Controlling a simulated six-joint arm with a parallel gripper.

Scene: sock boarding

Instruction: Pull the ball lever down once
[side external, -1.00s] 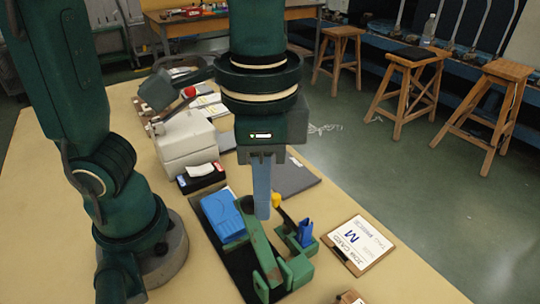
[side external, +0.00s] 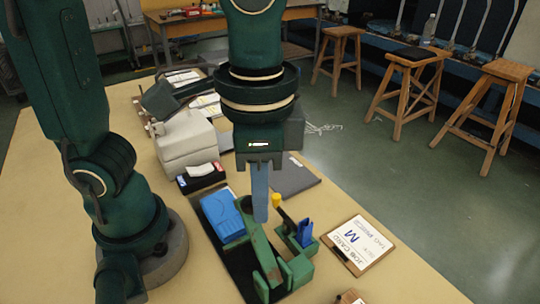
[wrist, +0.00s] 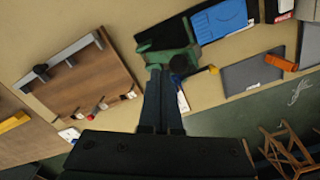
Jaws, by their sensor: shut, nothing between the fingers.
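My gripper (side external: 261,218) is shut and empty, with its long blue-grey fingers pointing down over the green fixture (side external: 262,255). The fingers also show in the wrist view (wrist: 157,75), with their tips against or just above that fixture in the picture; I cannot tell contact. Beside the fingertips, a dark lever (side external: 285,215) with a yellow knob (side external: 276,200) rises from the fixture. The wrist view shows a dark round part (wrist: 183,65) and the yellow knob (wrist: 213,70) right of the tips. I cannot tell for certain which part is the ball lever.
A blue box (side external: 222,216) lies left of the fingers. A grey-white machine (side external: 186,140) with a dark grey panel (side external: 160,98) stands farther back. A dark mat (side external: 295,178) and a job-card clipboard (side external: 357,243) lie to the right.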

